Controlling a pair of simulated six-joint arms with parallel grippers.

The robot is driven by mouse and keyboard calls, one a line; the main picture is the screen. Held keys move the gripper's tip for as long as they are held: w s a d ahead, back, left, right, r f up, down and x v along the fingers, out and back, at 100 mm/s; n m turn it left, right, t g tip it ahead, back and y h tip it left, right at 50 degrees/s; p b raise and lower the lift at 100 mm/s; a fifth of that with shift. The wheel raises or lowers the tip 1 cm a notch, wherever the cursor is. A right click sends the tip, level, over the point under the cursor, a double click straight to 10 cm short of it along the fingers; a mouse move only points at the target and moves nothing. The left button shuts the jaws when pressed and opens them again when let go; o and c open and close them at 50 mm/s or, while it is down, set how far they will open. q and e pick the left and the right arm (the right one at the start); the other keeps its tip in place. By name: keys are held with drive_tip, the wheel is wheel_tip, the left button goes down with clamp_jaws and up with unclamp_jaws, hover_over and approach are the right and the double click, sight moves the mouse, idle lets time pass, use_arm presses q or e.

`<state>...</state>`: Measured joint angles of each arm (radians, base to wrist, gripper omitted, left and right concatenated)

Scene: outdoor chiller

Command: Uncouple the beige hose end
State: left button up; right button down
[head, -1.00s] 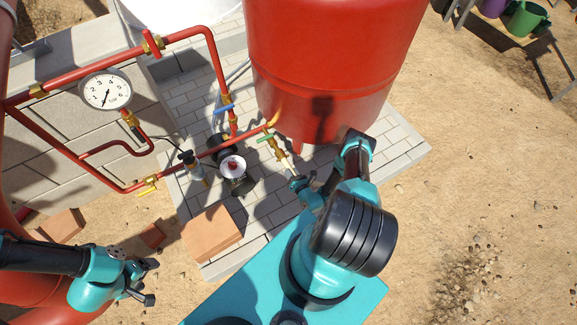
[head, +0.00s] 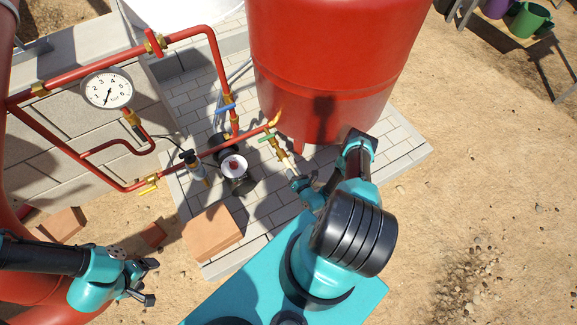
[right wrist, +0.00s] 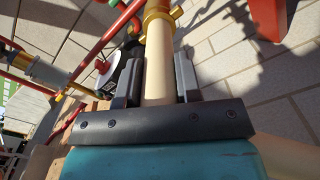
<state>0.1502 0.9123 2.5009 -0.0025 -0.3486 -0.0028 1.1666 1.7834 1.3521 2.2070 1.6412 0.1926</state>
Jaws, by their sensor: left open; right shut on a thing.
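The beige hose end (head: 285,163) hangs from a brass fitting (head: 272,144) with a green handle, low in front of the red tank. My right gripper (head: 296,180) is at its lower part. In the right wrist view the beige hose end (right wrist: 159,62) runs between the two dark fingers, which are shut on it. Its upper end meets the brass coupling (right wrist: 158,14); I cannot tell whether they are still locked. My left gripper (head: 150,282) is open and empty at the lower left, far from the hose.
The red tank (head: 335,70) stands close behind the fitting. Red pipes with a dial gauge (head: 107,89) and a pump (head: 233,167) are to the left. A terracotta block (head: 212,233) lies on the paving. Open sandy ground is at the right.

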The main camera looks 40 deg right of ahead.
drive_tip(key=shift+s+r, duration=0.25)
drive_tip(key=shift+s, duration=0.05)
drive_tip(key=shift+v, duration=1.7)
drive_tip(key=shift+f, duration=0.15)
drive_tip(key=c, duration=1.3)
unclamp_jaws()
drive_tip(key=shift+c, duration=0.2)
clamp_jaws()
